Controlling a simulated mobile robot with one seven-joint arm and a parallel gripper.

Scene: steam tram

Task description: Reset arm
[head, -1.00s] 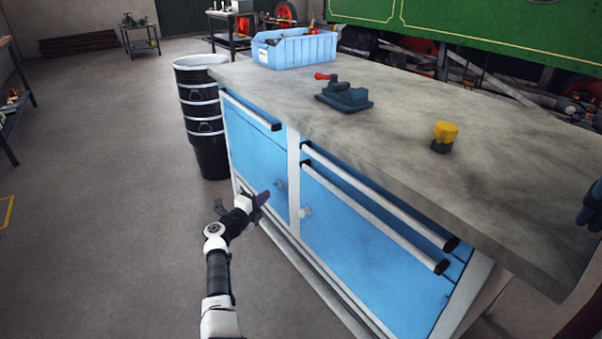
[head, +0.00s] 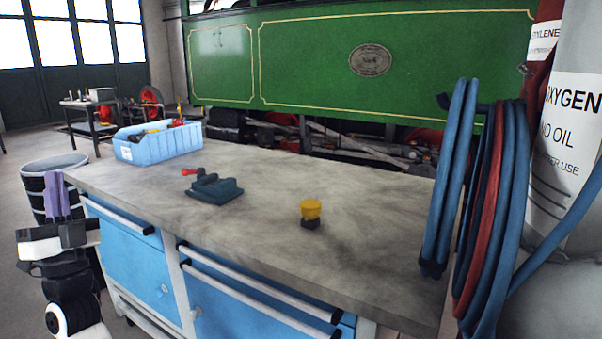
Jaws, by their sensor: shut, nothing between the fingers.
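My gripper (head: 59,196) is at the left edge of the head view, pointing up, with its two purple fingers close together and nothing between them.
The grey worktop (head: 265,225) holds a blue bin (head: 158,148) with tools, a dark vise-like tool with a red handle (head: 214,188) and a yellow-topped item (head: 311,212). Hoses (head: 497,200) and an oxygen cylinder (head: 570,130) stand right.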

